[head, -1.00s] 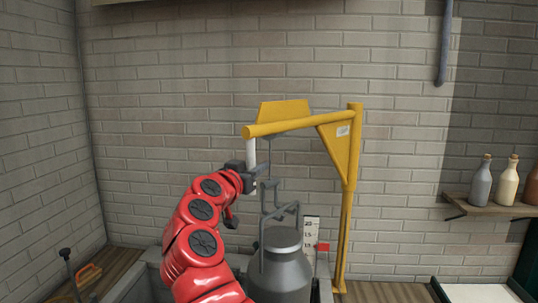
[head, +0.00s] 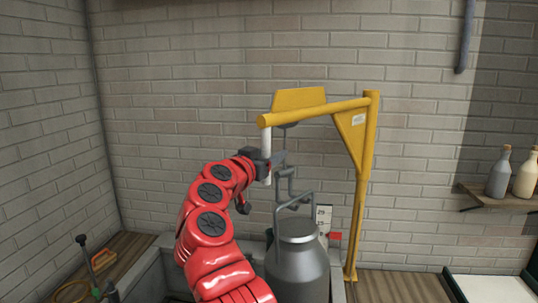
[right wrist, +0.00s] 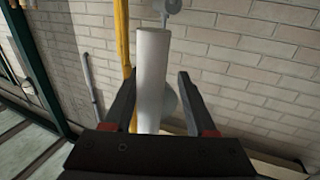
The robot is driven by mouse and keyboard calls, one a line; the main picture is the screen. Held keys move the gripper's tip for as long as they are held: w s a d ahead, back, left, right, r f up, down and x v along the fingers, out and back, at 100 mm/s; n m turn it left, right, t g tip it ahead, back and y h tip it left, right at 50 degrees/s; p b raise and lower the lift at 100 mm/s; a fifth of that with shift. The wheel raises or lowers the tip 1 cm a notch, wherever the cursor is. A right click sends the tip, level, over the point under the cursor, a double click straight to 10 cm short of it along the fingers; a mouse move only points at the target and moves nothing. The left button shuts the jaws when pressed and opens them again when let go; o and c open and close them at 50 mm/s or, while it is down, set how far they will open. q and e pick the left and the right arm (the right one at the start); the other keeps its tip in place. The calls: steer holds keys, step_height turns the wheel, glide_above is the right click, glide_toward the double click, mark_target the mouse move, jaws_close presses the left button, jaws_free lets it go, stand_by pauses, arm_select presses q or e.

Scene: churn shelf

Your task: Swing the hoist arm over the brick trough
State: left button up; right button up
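The yellow hoist arm (head: 315,110) reaches left from its upright post (head: 366,190) and stands above a grey lidded can (head: 297,265). A white bar handle (head: 266,140) hangs from the arm's tip. My right gripper (head: 276,159) is at this handle. In the right wrist view, the gripper's (right wrist: 158,100) two fingers stand on either side of the handle (right wrist: 152,75), with small gaps showing. A grey hook (head: 284,182) is near the can's bail; whether they are linked I cannot tell. A grey walled trough (head: 150,262) surrounds the can. My left gripper is not in view.
A gauge with a red marker (head: 335,236) stands right of the can. A shelf with bottles (head: 497,176) is on the right wall. A black-knobbed lever (head: 84,245) stands at the lower left. A pale-topped surface (head: 490,288) is at the lower right.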

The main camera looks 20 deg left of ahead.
steer(key=shift+s+a, duration=0.25)
steer(key=shift+a, duration=0.1)
stand_by(0.3)
steer(key=s+a+b, duration=0.2)
steer(key=s+b, duration=0.7)
steer(key=s, duration=0.8)
